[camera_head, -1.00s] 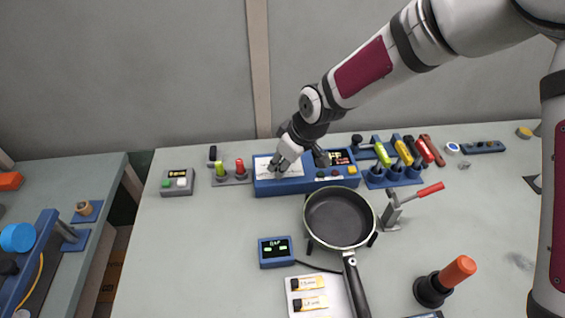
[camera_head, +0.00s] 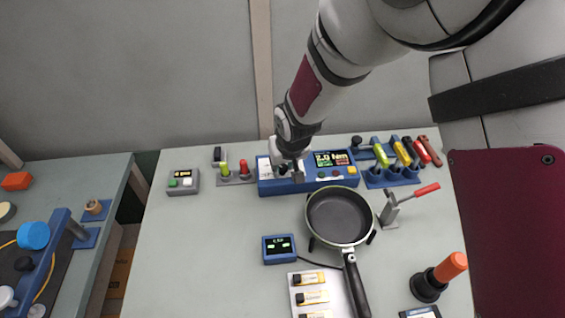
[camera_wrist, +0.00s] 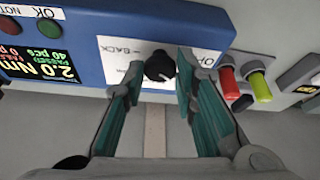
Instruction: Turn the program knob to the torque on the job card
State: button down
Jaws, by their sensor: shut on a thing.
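The blue controller box (camera_head: 310,187) stands at the back of the bench. Its display (camera_head: 332,158) reads 2.0 Nm; in the wrist view the display (camera_wrist: 40,62) also shows smaller text. I cannot make out a job card with a readable torque.
A black pan (camera_head: 338,215) stands in front of the box. A small screen unit (camera_head: 279,249) and a white tray (camera_head: 297,299) with yellow-labelled pieces are nearer. Coloured tools stand in a blue rack (camera_head: 392,178) at right. Red and green-yellow items stand in a holder (camera_head: 236,181) at left.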

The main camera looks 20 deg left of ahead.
jog(key=shift+s+a+m+p, duration=0.1)
jog(key=shift+m+p, duration=0.6)
jog(key=shift+m, duration=0.1)
jog(key=shift+h, duration=0.3)
jog(key=c, duration=1.3)
grip_release()
jog(key=v, duration=1.2)
jog(key=shift+s, duration=0.15)
jog(key=shift+f, duration=0.1)
